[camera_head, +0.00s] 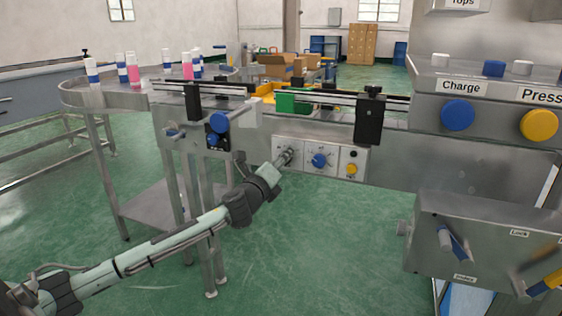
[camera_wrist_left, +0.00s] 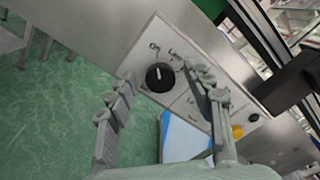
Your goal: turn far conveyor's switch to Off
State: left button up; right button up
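The switch is a black round knob (camera_wrist_left: 160,77) with a white pointer mark, on a pale control panel (camera_wrist_left: 140,57). The mark points toward the top of the wrist picture, roughly at the label "On"; a second label beside it is hard to read. In the head view the panel (camera_head: 319,148) is on the conveyor's front, and the knob is hidden behind my gripper. My left gripper (camera_head: 286,158) reaches its left section. In the wrist view the left gripper (camera_wrist_left: 159,74) is open, one finger on each side of the knob; contact cannot be told.
The same panel holds a blue knob (camera_head: 319,160) and a yellow button (camera_head: 351,169) to the right. Blue knobs (camera_head: 219,122) sit on a bracket to the left. A grey machine box (camera_head: 485,240) with levers stands at right. Open green floor (camera_head: 310,250) lies below the panel.

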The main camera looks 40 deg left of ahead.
pick_arm(q)
jog(key=v, duration=1.2)
jog(key=shift+o, duration=0.2)
jog(key=shift+f, duration=0.1)
dwell(1.9)
